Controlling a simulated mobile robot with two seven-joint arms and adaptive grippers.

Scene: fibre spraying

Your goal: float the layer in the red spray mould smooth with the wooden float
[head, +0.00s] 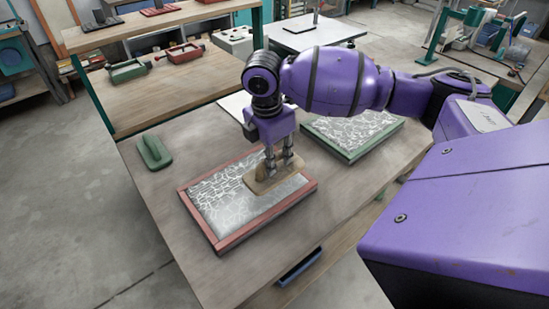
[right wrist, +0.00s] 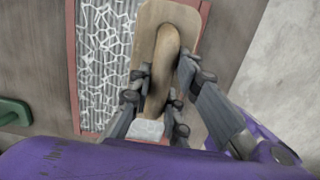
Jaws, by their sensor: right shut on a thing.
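The red spray mould (head: 240,237) lies on the workbench, holding a pale layer with a white web-like pattern (head: 222,197). My right gripper (head: 278,168) is shut on the handle of the wooden float (head: 262,186), at the right part of the mould. The float's board lies flat over the layer; I cannot tell whether it touches. In the right wrist view my fingers (right wrist: 155,95) sit on both sides of the float's handle (right wrist: 166,60), and the patterned layer (right wrist: 104,60) shows to the left, inside the red rim (right wrist: 72,70). My left gripper is not in view.
A green float (head: 154,152) lies left of the red mould on the workbench (head: 150,195). A green mould (head: 352,155) with a similar white pattern lies to the right. A white sheet (head: 232,104) lies behind my gripper. A wooden shelf table (head: 150,95) with small moulds stands behind.

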